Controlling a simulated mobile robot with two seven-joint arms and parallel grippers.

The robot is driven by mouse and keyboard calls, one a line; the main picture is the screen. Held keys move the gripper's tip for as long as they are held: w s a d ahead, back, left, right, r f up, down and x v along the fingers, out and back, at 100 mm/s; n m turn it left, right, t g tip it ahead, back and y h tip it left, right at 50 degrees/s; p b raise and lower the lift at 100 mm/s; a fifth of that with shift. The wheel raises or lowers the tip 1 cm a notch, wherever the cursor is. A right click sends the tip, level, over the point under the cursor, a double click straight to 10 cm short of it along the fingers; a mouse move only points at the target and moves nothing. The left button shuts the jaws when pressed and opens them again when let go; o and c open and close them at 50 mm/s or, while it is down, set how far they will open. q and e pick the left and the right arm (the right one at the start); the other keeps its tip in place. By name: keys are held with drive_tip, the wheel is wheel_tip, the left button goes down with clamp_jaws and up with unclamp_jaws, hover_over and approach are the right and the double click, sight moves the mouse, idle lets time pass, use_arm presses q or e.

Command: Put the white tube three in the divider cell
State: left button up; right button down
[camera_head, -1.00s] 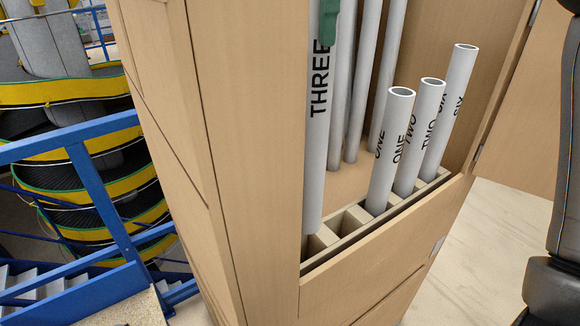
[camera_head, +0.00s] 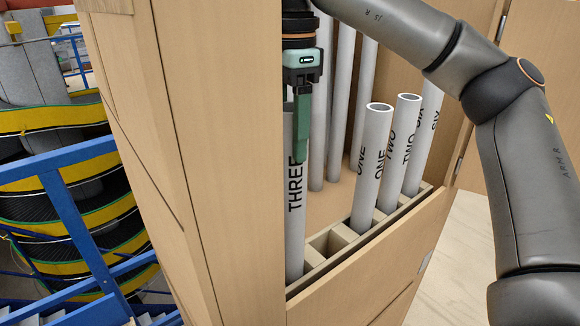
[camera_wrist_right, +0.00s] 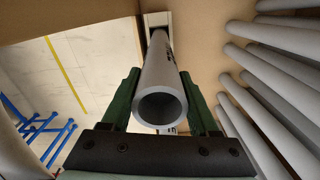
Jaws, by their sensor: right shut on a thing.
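The white tube marked THREE (camera_head: 295,225) stands nearly upright at the left of the cabinet opening. My right gripper (camera_head: 302,155) is shut on it, with the fingers along its upper part. In the right wrist view the tube's open end (camera_wrist_right: 162,106) sits between the fingers (camera_wrist_right: 160,82), and the tube runs down to a narrow slot. In the head view its lower end is at the left end of the wooden divider (camera_head: 318,258) and appears to be inside the leftmost cell; its bottom is hidden. My left gripper is not in view.
A cell between THREE and ONE is empty. More tubes (camera_head: 341,100) stand at the back. The cabinet's side panel (camera_head: 215,150) is close on the left.

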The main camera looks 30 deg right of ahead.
sight(290, 162)
drive_tip(key=shift+f, duration=2.2)
drive_tip(key=shift+f+b, duration=0.15)
drive_tip(key=shift+b, duration=0.2)
drive_tip(key=shift+c, duration=0.7)
unclamp_jaws()
